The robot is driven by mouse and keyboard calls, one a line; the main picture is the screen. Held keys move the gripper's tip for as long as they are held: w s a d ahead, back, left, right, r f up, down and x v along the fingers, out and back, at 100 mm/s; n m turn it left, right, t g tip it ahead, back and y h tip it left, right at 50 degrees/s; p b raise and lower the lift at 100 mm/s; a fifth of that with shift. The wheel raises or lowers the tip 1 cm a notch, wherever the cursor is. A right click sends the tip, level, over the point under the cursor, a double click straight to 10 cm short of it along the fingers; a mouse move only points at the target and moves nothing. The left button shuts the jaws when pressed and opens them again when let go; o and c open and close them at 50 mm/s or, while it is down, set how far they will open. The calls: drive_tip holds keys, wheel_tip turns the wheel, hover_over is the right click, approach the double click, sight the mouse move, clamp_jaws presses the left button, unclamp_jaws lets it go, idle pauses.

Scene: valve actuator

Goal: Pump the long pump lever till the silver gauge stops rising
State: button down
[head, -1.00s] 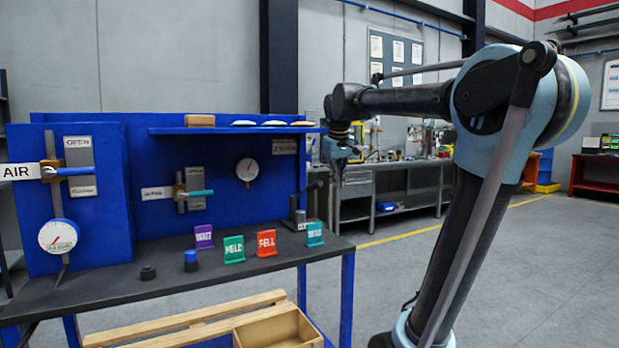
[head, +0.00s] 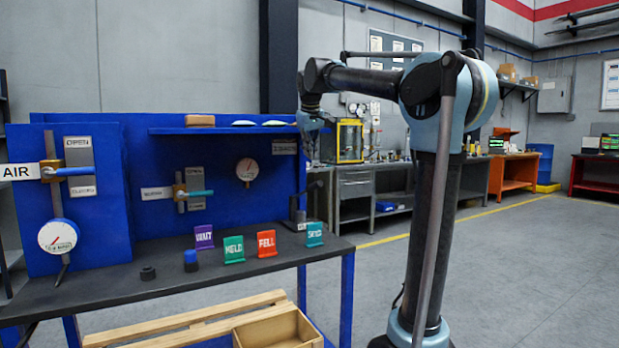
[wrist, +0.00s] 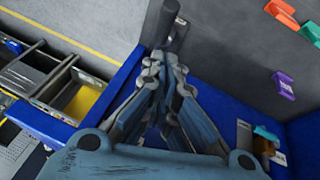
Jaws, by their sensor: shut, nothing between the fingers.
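The pump (head: 298,207), a dark upright body with a short post, stands at the right end of the bench. It also shows in the wrist view as a dark grey cylinder (wrist: 172,22) just beyond my fingertips; whether they touch it I cannot tell. Its lever is not clearly made out. My gripper (head: 313,145) hangs above the pump in the head view. In the wrist view my gripper (wrist: 165,62) has its fingers together and empty. I cannot tell which is silver.
Purple (head: 204,237), green (head: 234,249), red (head: 267,243) and teal (head: 314,234) tags stand on the dark bench (head: 120,285). A blue-handled valve (head: 72,171) and a teal-handled valve (head: 190,193) are on the panels. A blue shelf (head: 225,130) runs above. Open floor lies to the right.

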approach(310, 186)
drive_tip(key=w+f, duration=0.4)
drive_tip(key=shift+w+a+f, duration=0.15)
idle(0.5)
